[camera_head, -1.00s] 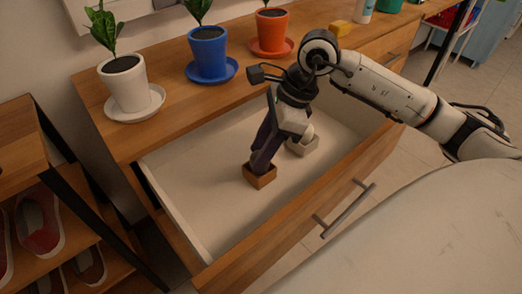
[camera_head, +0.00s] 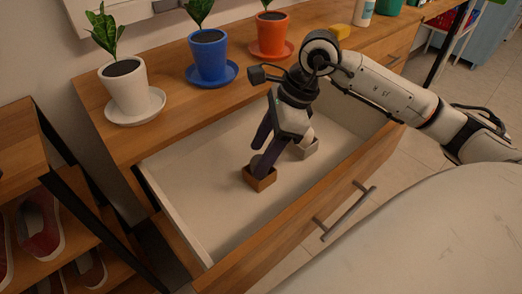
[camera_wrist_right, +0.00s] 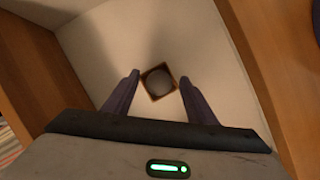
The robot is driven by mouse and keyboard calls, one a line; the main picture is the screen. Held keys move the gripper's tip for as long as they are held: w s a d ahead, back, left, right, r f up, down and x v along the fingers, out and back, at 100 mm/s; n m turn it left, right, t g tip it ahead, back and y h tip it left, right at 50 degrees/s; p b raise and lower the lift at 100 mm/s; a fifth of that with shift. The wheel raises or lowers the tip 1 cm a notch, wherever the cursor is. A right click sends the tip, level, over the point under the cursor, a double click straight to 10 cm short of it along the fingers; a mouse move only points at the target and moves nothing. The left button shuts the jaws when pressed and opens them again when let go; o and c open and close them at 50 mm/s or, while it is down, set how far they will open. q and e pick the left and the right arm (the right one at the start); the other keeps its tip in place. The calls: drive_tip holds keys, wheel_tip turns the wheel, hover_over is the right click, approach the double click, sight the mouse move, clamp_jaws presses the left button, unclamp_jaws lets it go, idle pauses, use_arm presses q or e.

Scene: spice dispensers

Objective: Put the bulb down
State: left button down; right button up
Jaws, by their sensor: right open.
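My right gripper (camera_head: 259,161) is inside the open drawer, pointing down over a small brown open-topped box (camera_head: 262,183). Its two dark fingers are spread apart. In the right wrist view, a round grey bulb (camera_wrist_right: 158,80) sits within the square rim of the brown box (camera_wrist_right: 148,94), between and just beyond the fingertips. The fingers appear clear of the bulb there. In the head view the fingers hide most of the bulb. My left gripper is not in view.
A small pale box (camera_head: 305,150) with a whitish rounded item, partly hidden by my gripper, stands behind and right of the brown box. The drawer floor (camera_head: 200,195) is otherwise mostly clear. White, blue and orange plant pots stand on the tabletop behind; shoe shelves are at left.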

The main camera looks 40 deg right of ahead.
drive_tip(key=p+v, duration=0.1)
drive_tip(key=v, duration=1)
drive_tip(key=shift+r+p, duration=0.25)
drive_tip(key=shift+p, duration=0.1)
drive_tip(key=shift+s, duration=0.1)
